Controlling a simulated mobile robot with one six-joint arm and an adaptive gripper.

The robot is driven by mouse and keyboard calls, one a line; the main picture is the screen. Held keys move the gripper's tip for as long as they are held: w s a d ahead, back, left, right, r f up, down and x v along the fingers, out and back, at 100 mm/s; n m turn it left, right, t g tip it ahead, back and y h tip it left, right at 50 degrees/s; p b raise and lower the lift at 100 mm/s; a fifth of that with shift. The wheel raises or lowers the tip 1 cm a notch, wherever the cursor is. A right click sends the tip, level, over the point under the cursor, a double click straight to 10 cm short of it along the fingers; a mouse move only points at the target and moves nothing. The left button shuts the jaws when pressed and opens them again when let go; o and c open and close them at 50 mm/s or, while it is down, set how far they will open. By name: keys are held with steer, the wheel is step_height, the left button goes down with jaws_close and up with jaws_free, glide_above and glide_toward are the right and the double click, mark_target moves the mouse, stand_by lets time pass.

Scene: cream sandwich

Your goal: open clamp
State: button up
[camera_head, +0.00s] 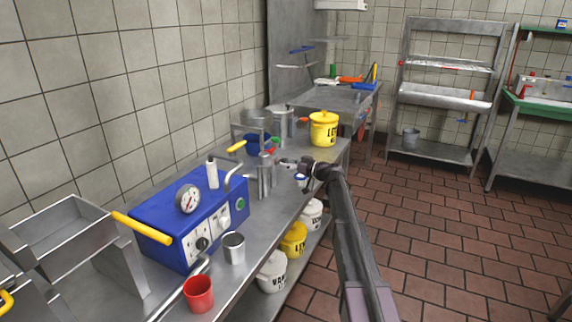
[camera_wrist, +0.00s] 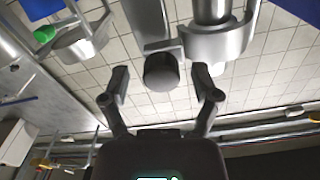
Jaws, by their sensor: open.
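A dark round knob (camera_wrist: 161,72) on a flat metal bar shows in the wrist view, beside a metal collar (camera_wrist: 222,42) around a pipe. These look like the clamp, but I cannot tell which part opens. My gripper (camera_wrist: 160,78) is open, with one finger on each side of the knob in the picture. I see no clear contact. In the head view, my gripper (camera_head: 305,172) is at the counter's front edge, right of an upright metal cylinder (camera_head: 265,176). The clamp is too small to make out there.
The metal counter (camera_head: 262,232) holds a blue machine (camera_head: 185,225) with a gauge, a metal cup (camera_head: 233,248), a red cup (camera_head: 199,294) and a yellow pot (camera_head: 323,129). Several pots stand on the shelf below. The tiled floor (camera_head: 440,230) to the right is clear.

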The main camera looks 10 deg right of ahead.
steer(key=shift+w+a, duration=0.1)
steer(key=shift+a, duration=0.05)
jaws_close()
stand_by(0.4)
